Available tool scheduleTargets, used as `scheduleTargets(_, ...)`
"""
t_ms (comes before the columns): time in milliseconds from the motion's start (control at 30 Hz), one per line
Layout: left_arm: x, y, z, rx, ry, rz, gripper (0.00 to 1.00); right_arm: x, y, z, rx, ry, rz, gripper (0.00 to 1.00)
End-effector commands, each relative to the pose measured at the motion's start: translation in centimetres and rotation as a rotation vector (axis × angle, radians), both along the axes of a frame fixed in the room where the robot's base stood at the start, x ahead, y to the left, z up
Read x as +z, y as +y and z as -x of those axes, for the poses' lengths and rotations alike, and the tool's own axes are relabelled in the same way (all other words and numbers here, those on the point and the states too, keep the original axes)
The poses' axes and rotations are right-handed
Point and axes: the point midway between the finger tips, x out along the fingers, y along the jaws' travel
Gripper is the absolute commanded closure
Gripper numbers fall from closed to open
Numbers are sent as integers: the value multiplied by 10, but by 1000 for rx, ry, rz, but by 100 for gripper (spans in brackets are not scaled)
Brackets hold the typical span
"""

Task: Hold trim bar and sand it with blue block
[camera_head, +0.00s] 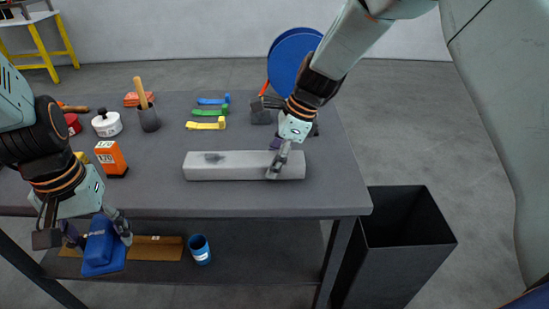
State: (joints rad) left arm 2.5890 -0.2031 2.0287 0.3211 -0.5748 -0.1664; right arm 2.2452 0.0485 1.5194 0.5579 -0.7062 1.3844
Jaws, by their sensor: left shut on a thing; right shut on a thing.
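The trim bar (235,168) is a long light grey bar lying on the table near its front edge, with a dark smudge on its top toward the left end. My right gripper (277,167) reaches down from the top right and is shut on the bar near its right end. My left gripper (98,234) is at the lower left, in front of the table's front edge. It is shut on the blue block (102,248), which is held clear of the bar, to its left and lower in the picture.
An orange box (111,158), a white tin (106,123) and a dark cup (147,118) stand on the table (230,204). Blue, green and yellow (205,126) tools lie behind the bar. A blue disc (293,62) stands at the back. A black bin (403,235) stands right of the table.

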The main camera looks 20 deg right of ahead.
Motion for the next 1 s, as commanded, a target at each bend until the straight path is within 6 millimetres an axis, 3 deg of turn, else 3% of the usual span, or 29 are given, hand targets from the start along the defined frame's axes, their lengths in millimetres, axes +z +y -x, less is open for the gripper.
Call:
scheduleTargets(833,1,0,0,0,-1,0,64,-1,0,0,0,-1,-1,88)
scheduleTargets(867,1,0,0,0,-1,0,64,-2,0,0,0,1,0,42)
scheduleTargets(1000,1,0,0,0,-1,0,64,-2,0,0,0,1,0,30)
